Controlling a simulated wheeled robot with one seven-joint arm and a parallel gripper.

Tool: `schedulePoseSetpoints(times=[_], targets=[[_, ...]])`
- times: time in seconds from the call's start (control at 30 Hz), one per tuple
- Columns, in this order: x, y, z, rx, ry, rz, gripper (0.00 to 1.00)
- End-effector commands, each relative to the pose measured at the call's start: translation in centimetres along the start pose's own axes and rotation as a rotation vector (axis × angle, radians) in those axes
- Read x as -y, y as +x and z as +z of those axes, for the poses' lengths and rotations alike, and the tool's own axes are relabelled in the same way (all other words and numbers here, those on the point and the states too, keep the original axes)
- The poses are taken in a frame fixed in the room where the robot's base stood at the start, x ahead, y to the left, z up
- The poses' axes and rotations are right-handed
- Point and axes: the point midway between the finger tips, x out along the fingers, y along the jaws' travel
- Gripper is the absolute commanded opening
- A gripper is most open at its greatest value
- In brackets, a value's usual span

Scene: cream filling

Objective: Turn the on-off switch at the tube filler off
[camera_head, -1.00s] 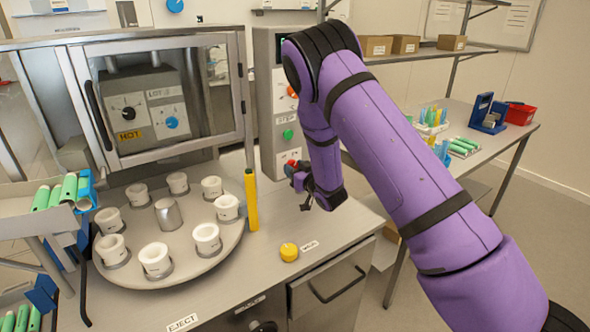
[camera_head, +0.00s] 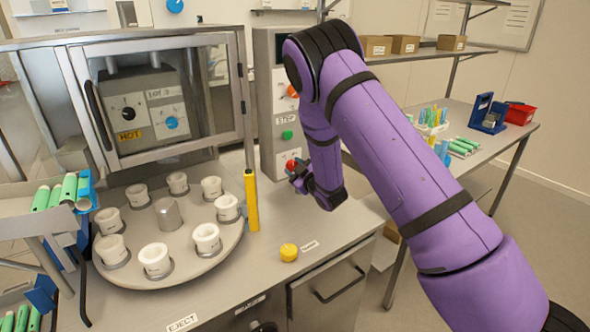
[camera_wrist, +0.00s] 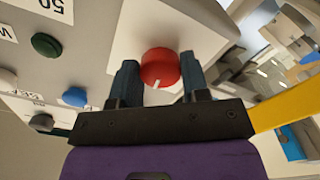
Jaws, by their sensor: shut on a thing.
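The red rotary knob (camera_wrist: 160,67) sits on a pale plate on the tall grey control box (camera_head: 264,100), right of the glass-fronted cabinet. In the wrist view it lies between the two fingers of my gripper (camera_wrist: 159,76), with its white mark toward the palm. My gripper is shut on the knob's sides. In the head view the knob (camera_head: 291,164) shows just above my gripper (camera_head: 296,176), low on the box. The switch's lettering is not readable.
A green button (camera_head: 287,134) and an orange knob (camera_head: 292,91) sit above on the box. A yellow post (camera_head: 251,200) stands left of my gripper, beside the round turntable (camera_head: 205,262) with white cups.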

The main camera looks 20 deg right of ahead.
Motion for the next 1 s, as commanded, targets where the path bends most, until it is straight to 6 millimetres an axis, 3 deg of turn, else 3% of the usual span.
schedulePoseSetpoints(times=[0.5, 1.0], targets=[[-0.02, -0.03, 0.03, 0.001, -0.349, -0.001, 0.18], [-0.07, -0.05, 0.05, 0.002, -0.422, -0.001, 0.18]])
